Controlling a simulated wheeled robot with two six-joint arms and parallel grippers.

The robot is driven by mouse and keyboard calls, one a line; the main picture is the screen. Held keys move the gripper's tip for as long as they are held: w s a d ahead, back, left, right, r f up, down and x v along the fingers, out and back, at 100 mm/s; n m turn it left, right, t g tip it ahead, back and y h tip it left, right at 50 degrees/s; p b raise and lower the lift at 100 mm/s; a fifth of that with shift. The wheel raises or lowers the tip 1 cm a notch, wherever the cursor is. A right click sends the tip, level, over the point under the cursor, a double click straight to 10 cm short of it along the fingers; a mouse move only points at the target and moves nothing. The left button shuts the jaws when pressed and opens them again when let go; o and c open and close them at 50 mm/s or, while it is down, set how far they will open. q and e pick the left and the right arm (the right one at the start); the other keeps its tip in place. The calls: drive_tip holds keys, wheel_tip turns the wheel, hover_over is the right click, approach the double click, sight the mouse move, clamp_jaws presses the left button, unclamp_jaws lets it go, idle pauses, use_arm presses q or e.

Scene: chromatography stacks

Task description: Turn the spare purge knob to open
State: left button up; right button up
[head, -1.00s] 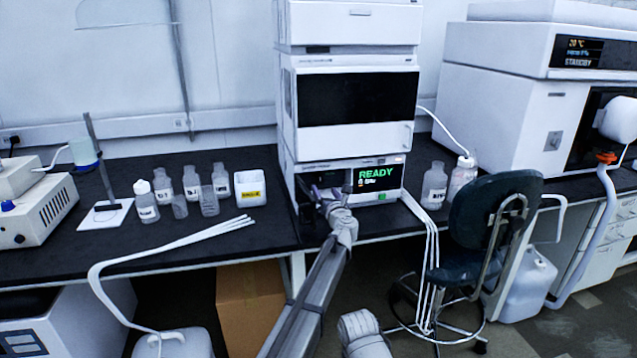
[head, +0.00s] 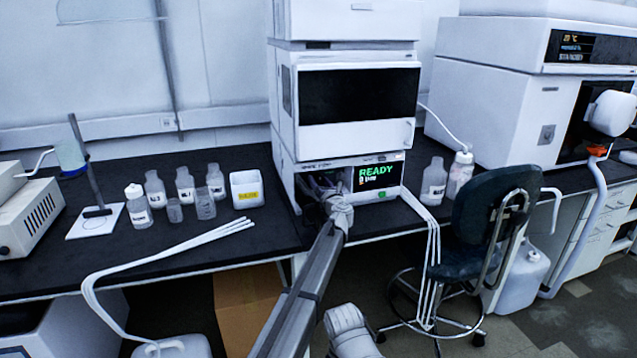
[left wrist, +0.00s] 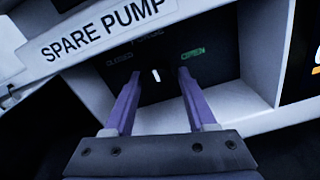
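The spare pump's recess shows in the left wrist view, under a white strip (left wrist: 95,32) reading "SPARE PUMP". Its dark panel (left wrist: 150,52) reads "CLOSED" on the left and "OPEN" on the right. The purge knob (left wrist: 156,75) is dark, with a short white mark pointing roughly up, between the two words; its outline blends into the panel. My left gripper (left wrist: 155,79) has its purple fingers apart, one on each side of the knob. I cannot see whether they touch it. In the head view this gripper reaches into the lower left of the white instrument stack (head: 345,148).
A lit display (head: 378,174) reading "READY" sits right of the recess. Several bottles and a white tub (head: 247,190) stand left on the dark bench (head: 255,255). White tubes (head: 432,260) hang at the right, beside a chair (head: 490,225).

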use_arm(q)
clamp_jaws()
drive_tip(key=shift+m, duration=0.3)
drive_tip(key=m, duration=0.8)
drive_tip(key=shift+a+r+m, duration=0.1)
drive_tip(key=shift+m, duration=0.2)
drive_tip(key=m, duration=0.4)
drive_tip(key=shift+r, duration=0.1)
drive_tip(key=m, duration=0.4)
drive_tip(key=shift+s+m, duration=0.1)
drive_tip(key=shift+m, duration=0.4)
